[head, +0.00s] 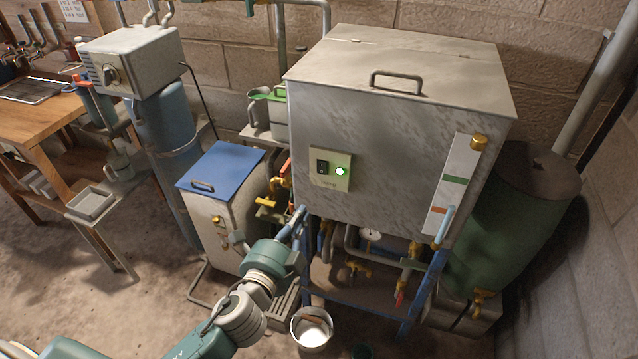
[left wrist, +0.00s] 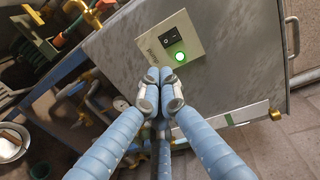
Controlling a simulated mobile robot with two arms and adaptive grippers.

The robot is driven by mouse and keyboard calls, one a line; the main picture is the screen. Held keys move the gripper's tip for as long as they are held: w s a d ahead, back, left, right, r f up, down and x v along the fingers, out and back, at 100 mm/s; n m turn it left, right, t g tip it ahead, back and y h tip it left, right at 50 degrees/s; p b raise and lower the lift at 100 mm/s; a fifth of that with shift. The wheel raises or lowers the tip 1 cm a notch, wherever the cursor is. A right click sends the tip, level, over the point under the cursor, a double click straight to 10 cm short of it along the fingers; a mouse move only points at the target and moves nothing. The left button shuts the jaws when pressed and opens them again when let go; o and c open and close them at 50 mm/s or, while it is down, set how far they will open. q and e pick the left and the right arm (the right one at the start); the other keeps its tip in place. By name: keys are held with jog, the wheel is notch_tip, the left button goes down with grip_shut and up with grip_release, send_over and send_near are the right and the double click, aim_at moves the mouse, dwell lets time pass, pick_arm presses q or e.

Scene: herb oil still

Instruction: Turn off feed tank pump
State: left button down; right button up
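The feed tank (head: 390,135) is a large grey metal box with a lid handle. Its front carries a cream pump panel (head: 331,184) with a black rocker switch (head: 322,167) and a lit green lamp (head: 340,171). In the left wrist view the switch (left wrist: 172,37) and glowing lamp (left wrist: 180,56) lie just beyond the fingertips. My left gripper (head: 301,212) is below and left of the panel in the head view. Its light blue fingers (left wrist: 160,82) meet at the tips with nothing between them, apart from the switch. My right gripper is not in view.
A grey cabinet with a blue lid (head: 222,167) stands left of the tank. Pipes and yellow valves (head: 359,268) run below the tank. A white bucket (head: 311,330) is on the floor. A green barrel (head: 515,225) stands at the right. The space before the panel is clear.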

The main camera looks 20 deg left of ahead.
pick_arm(q)
jog(key=p, duration=0.3)
send_near(322, 168)
jog(key=w+f, duration=0.2)
jog(key=w, duration=0.1)
jog(key=w+f, duration=0.1)
jog(key=w, duration=0.1)
jog(key=shift+w+d+f, duration=0.1)
jog(key=shift+d+f, duration=0.1)
jog(key=shift+d, duration=0.1)
jog(key=shift+w+f, duration=0.15)
jog(key=shift+w, duration=0.55)
